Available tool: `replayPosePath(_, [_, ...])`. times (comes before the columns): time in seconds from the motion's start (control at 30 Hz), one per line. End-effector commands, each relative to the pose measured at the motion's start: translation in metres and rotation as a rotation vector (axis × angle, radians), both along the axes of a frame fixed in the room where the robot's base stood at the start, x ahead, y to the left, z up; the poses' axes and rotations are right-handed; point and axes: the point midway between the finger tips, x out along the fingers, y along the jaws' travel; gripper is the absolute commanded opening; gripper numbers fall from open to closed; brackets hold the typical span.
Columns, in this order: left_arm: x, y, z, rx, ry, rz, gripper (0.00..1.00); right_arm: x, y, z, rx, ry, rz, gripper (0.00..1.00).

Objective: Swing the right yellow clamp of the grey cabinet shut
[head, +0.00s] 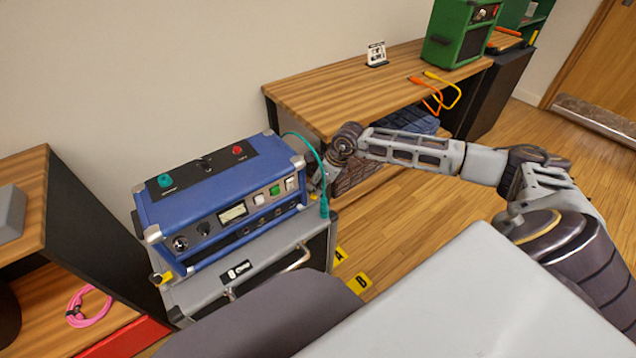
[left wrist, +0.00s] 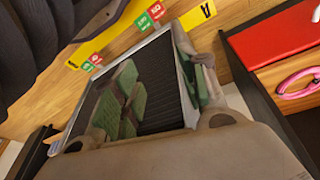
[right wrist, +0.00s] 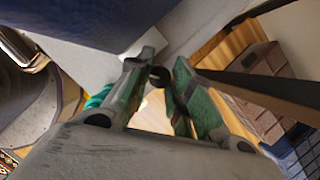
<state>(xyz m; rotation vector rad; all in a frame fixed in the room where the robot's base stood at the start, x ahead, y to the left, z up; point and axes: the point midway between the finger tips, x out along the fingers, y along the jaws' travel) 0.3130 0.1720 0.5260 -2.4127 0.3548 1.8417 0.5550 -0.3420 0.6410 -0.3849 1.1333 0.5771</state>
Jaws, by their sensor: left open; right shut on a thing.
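The grey cabinet (head: 255,285) stands low under a blue amplifier (head: 225,200). A yellow clamp (head: 164,277) shows at its left edge. The right clamp is hidden in the head view behind my right gripper (head: 320,185), which is at the amplifier's right side. In the right wrist view my right gripper (right wrist: 160,75) has its green-padded fingers closed on a small dark-grey part at the cabinet's right side, apparently the right clamp; no yellow shows there. My left gripper (left wrist: 160,65) is open and empty, with a dark ribbed surface in a grey frame beyond its fingers.
A teal cable (head: 322,195) hangs beside my right gripper. A wooden bench (head: 330,95) is behind my right arm, with a green amplifier (head: 458,35). A left desk (head: 25,180) stands close to the cabinet. Yellow floor markers (head: 358,284) lie right of the cabinet.

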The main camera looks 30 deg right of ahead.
Motion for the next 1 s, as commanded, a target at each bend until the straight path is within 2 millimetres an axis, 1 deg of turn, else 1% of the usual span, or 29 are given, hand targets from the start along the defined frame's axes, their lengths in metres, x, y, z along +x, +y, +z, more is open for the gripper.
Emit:
replayPosePath(0.37, [0.003,0.001,-0.004,0.004,0.004,0.000,0.43,0.000,0.001,0.000,0.000,-0.001,-0.217,0.00])
replayPosePath(0.53, [0.005,0.000,-0.001,0.002,-0.005,0.000,0.43,-0.001,0.001,0.000,-0.001,0.000,-0.316,0.00])
replayPosePath(0.7, [0.007,-0.001,0.007,-0.004,-0.020,0.001,0.43,-0.001,0.002,-0.001,0.000,-0.001,-0.412,0.00])
replayPosePath(1.0, [-0.001,-0.002,0.009,-0.010,-0.012,-0.002,0.43,-0.001,0.002,0.000,0.000,-0.001,-0.542,0.00])
